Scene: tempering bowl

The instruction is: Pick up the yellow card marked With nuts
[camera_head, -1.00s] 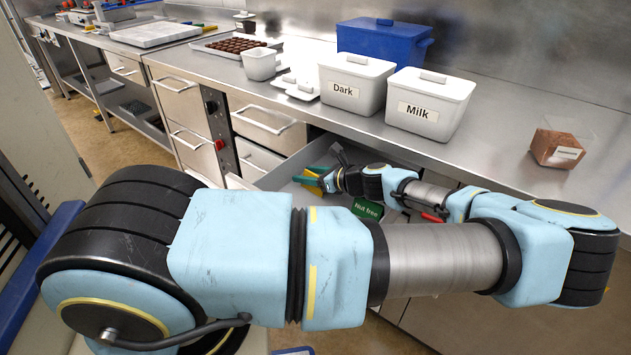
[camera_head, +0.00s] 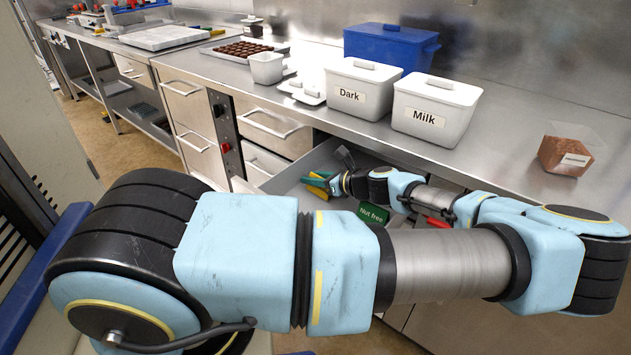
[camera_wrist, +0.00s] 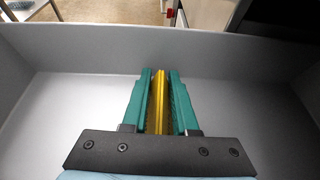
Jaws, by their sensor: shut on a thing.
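The yellow card (camera_wrist: 159,100) stands on edge between the two green fingers of my gripper (camera_wrist: 159,85) in the wrist view. The fingers are shut on it from both sides, and its marking cannot be read. Around them are the grey floor and walls of a drawer (camera_wrist: 60,110). In the head view my gripper (camera_head: 318,182) is at the left part of the open drawer (camera_head: 325,152), with a bit of yellow showing by its fingers.
A green card marked Nut free (camera_head: 373,214) shows behind my arm, with a red thing (camera_head: 437,222) to its right. White tubs marked Dark (camera_head: 350,97) and Milk (camera_head: 428,117) stand on the counter above, near a blue box (camera_head: 390,45).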

